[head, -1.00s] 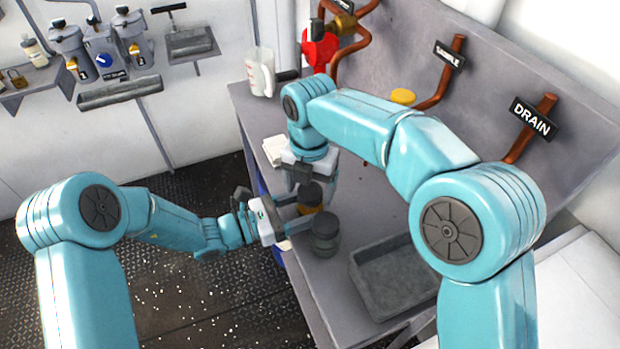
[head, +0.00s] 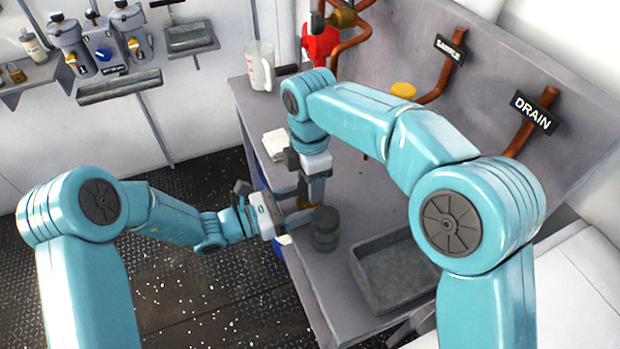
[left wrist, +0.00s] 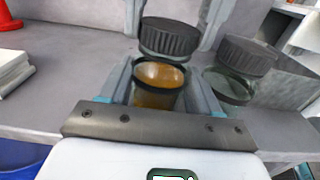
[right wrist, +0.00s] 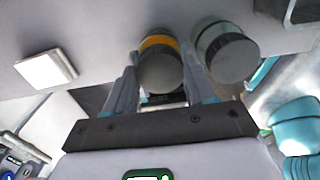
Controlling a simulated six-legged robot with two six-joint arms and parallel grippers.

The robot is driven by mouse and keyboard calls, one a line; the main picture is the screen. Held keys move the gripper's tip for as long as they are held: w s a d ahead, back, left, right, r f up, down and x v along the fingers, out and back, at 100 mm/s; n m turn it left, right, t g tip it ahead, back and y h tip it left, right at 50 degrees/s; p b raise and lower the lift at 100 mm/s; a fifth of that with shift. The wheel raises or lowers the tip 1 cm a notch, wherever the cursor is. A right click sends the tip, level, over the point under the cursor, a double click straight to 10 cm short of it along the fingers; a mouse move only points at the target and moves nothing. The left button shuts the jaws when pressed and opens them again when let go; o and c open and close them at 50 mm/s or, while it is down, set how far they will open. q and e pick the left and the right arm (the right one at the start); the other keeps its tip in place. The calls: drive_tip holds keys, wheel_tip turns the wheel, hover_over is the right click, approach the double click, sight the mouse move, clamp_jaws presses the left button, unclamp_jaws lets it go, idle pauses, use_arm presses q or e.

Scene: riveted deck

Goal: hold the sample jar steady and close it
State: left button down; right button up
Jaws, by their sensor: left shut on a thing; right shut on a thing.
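The sample jar, with amber contents, stands between the fingers of my left gripper in the left wrist view (left wrist: 158,98). My left gripper (head: 288,222) is shut around its body at the bench's near edge. A dark ribbed lid (left wrist: 168,40) sits directly over the jar's mouth, between the fingers of my right gripper (head: 312,192), which is shut on it from above. The right wrist view shows the lid's top (right wrist: 160,75) with an amber band of the jar behind it. Whether the lid touches the rim I cannot tell.
A second jar with a dark lid (head: 325,228) stands close on the right of the held jar. A white pad (head: 275,145), a clear jug (head: 260,68) and copper pipes (head: 441,85) are further back. The bench middle is clear.

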drive_tip(key=m, duration=0.5)
drive_tip(key=shift+m, duration=0.3)
drive_tip(key=m, duration=0.2)
drive_tip(key=shift+m, duration=0.4)
drive_tip(key=m, duration=2.3)
drive_tip(key=shift+f, duration=0.1)
drive_tip(key=o, duration=1.2)
drive_tip(key=shift+o, duration=0.2)
